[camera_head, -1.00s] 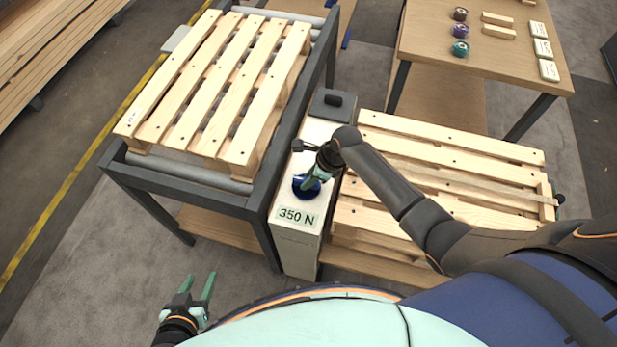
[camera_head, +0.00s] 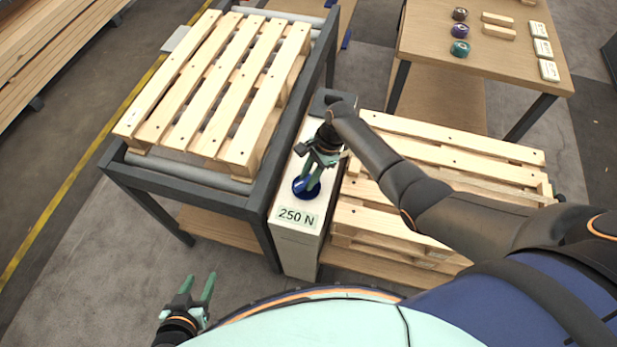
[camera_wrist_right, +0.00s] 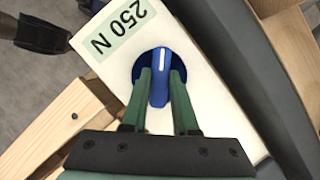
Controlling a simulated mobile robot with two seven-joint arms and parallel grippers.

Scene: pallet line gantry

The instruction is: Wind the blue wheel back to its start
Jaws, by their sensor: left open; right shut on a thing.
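The blue wheel (camera_head: 301,189) sits on top of a pale narrow box (camera_head: 285,219) between the two pallets. In the right wrist view the blue wheel (camera_wrist_right: 160,62) has a raised grip bar with a white line. My right gripper (camera_head: 312,184) is over the wheel, and its green fingers (camera_wrist_right: 160,78) are shut on the bar from both sides. A green label (camera_head: 297,217) on the box reads 250 N; it also shows in the right wrist view (camera_wrist_right: 117,30). My left gripper (camera_head: 199,287) is open and empty at the lower left, above the floor.
A wooden pallet (camera_head: 222,80) lies on a dark roller frame (camera_head: 180,180) left of the box. Stacked pallets (camera_head: 450,155) stand to its right under my right arm. A table (camera_head: 480,60) with coloured rolls and small blocks stands at the back right.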

